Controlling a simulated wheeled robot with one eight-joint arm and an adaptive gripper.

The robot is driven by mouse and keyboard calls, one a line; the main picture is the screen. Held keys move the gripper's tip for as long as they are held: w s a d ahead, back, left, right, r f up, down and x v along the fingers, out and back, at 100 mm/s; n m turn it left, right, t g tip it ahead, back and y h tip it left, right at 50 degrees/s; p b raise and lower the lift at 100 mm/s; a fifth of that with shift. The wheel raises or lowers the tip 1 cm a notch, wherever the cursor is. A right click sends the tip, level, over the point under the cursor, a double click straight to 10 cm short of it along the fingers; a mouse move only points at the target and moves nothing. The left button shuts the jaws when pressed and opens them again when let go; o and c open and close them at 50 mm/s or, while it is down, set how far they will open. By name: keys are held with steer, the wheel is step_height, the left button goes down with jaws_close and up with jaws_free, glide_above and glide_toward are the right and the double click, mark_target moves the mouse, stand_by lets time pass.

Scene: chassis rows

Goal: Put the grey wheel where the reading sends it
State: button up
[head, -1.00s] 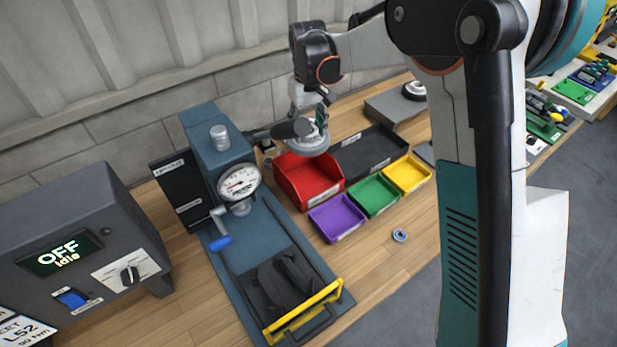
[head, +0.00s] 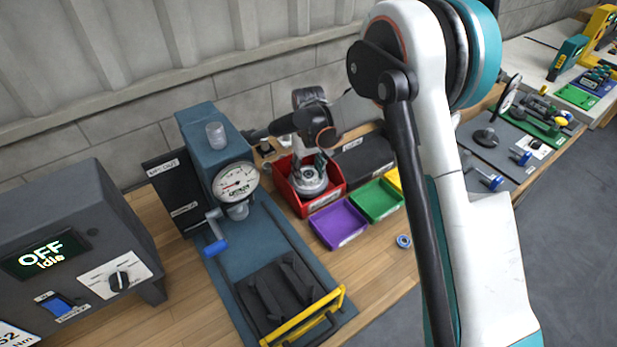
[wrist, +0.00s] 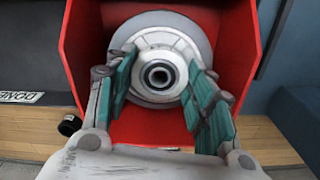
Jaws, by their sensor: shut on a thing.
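The grey wheel (wrist: 158,40) is a round disc with a pale hub and a dark centre hole. My gripper (wrist: 160,78) is shut on the wheel's hub, with a green-padded finger on each side. In the wrist view the wheel sits inside the walls of the red bin (wrist: 236,60). In the head view my gripper (head: 310,178) and the wheel (head: 306,188) are at the mouth of the red bin (head: 328,203). I cannot tell whether the wheel touches the bin floor. The dial gauge (head: 236,182) has a white face and a needle; its reading is too small to tell.
A purple tray (head: 339,222) and a green tray (head: 376,200) stand in front of the red bin. A black tray (head: 364,160) is behind them. The blue press (head: 205,150) stands at left. A small bearing (head: 403,241) lies on the bench. The control box (head: 60,235) display reads OFF, Idle.

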steer(key=shift+f, duration=1)
steer(key=shift+f+b, duration=0.2)
steer(key=shift+b, duration=0.1)
steer(key=o, duration=1.3)
steer(key=shift+o, duration=0.2)
steer(key=shift+r, duration=0.15)
